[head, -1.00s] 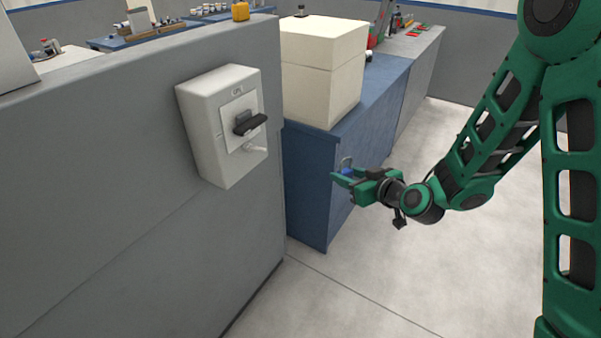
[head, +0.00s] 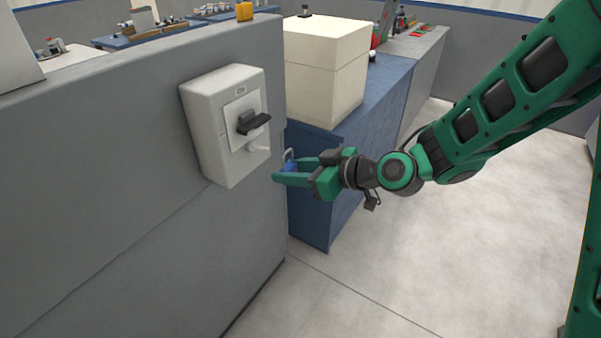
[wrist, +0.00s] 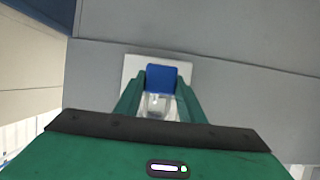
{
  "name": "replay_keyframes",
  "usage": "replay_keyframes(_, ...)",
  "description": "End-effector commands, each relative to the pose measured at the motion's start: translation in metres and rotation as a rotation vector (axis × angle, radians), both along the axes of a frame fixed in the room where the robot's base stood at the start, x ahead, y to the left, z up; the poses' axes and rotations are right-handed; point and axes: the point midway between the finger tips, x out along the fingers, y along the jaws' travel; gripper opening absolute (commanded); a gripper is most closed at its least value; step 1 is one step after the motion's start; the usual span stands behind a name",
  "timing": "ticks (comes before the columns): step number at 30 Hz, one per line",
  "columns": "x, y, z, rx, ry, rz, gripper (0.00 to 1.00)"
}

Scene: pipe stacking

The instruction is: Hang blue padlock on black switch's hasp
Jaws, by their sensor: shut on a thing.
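The blue padlock (head: 290,167) is held between the green fingers of my gripper (head: 284,172), with its metal shackle pointing up in the head view. In the wrist view the padlock's blue body (wrist: 168,77) sits between the fingertips (wrist: 160,90). The switch is a white box (head: 222,128) on the grey wall, with a black handle (head: 253,123). A pale hasp (head: 257,146) shows below the handle. My gripper is to the right of and below the hasp, and the padlock is apart from it.
The grey partition wall (head: 130,180) carries the switch box. A blue cabinet (head: 312,205) with a cream box (head: 325,75) on it stands behind my gripper. The floor at the right is open.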

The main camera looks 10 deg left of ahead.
Motion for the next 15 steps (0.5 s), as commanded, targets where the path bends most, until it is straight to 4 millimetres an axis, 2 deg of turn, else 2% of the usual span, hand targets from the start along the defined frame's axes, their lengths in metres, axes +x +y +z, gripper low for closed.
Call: replay_keyframes(15, 0.012, 0.029, -0.002, 0.001, 0.0, 0.001, 0.12)
